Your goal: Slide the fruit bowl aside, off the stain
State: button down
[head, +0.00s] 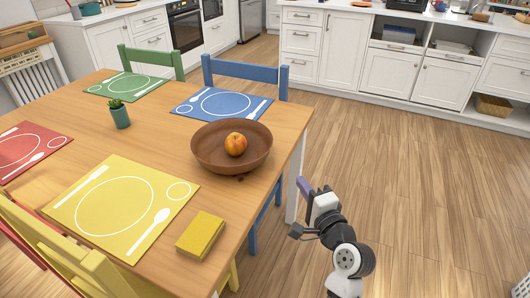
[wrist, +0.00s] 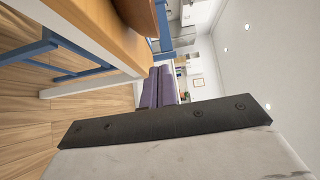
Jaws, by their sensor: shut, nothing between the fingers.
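Part of the brown bowl (wrist: 138,14) shows at the top of the wrist view.
A yellow box or book (head: 200,235) lies nearer on the table. A blue placemat (head: 219,103) is behind the bowl, a yellow placemat (head: 85,222) to its left, and a potted plant (head: 120,115) further left. A blue chair (head: 245,73) stands behind.

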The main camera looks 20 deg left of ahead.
jog(key=p, duration=0.3)
send_near(268, 151)
jog(key=w+d+x, duration=0.1)
jog(key=x, duration=0.4)
jog(key=shift+a, duration=0.85)
